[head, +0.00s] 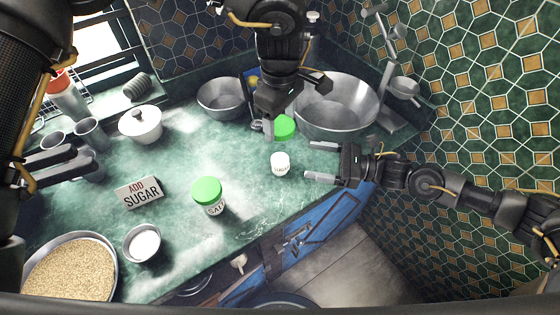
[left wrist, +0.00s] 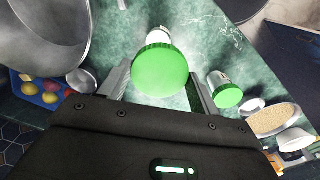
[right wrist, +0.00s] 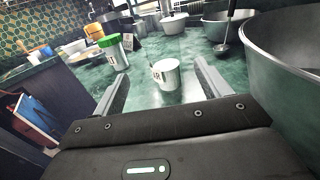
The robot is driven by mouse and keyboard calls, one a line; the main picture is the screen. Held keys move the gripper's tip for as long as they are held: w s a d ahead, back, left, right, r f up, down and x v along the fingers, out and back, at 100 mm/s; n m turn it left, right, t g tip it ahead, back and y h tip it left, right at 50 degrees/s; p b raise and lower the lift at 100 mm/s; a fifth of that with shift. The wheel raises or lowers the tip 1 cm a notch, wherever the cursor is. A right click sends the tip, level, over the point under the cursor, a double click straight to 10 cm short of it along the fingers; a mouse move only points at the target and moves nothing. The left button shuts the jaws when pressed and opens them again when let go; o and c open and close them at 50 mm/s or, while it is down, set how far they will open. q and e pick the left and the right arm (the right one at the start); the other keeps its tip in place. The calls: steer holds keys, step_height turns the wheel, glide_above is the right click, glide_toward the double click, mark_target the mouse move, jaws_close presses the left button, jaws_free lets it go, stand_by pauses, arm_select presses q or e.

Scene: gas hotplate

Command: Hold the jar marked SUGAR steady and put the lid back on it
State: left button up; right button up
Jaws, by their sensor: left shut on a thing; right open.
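The white jar marked SUGAR (head: 280,164) stands upright near the counter's front edge, its top uncovered; its lettering is small in the head view. It also shows in the right wrist view (right wrist: 166,76). My left gripper (head: 284,117) is shut on the green lid (head: 284,129), holding it up off the jar. In the left wrist view the lid (left wrist: 160,68) partly hides the white jar (left wrist: 158,37) beyond it. My right gripper (head: 316,161) is open, its fingers pointing at the SUGAR jar, which appears just beyond the fingertips, apart from them.
A SALT jar (head: 208,194) with a green lid stands to the left. A large metal bowl (head: 345,110) stands behind my right gripper. An ADD SUGAR sign (head: 139,192), a small white-filled bowl (head: 142,244) and a grain-filled pan (head: 70,270) are further left. Clear counter lies between the jars.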

arm_select(q)
steer(key=shift+w+f, duration=0.3)
steer(key=shift+w, duration=0.15)
arm_select(e)
steer(key=shift+w+a+f, duration=0.25)
steer(key=shift+w+a, duration=0.35)
steer(key=shift+a, duration=0.35)
arm_select(q)
steer(key=shift+s+r, duration=0.1)
arm_select(e)
steer(key=a, duration=0.3)
steer(key=w+a, duration=0.1)
steer(key=a, duration=0.5)
steer(key=shift+w, duration=0.3)
arm_select(q)
steer(key=shift+s, duration=0.1)
arm_select(e)
steer(key=shift+a+r, duration=0.1)
steer(key=shift+a, duration=0.25)
steer(key=c, duration=1.5)
arm_select(q)
glide_above(280, 143)
steer(key=s, duration=0.3)
steer(key=shift+w+f, duration=0.15)
steer(key=shift+f, duration=1.1)
steer(key=shift+w+f, duration=0.1)
steer(key=shift+f, duration=1.15)
steer(key=shift+f, duration=0.1)
steer(key=shift+f, duration=0.75)
steer(key=shift+f, duration=0.7)
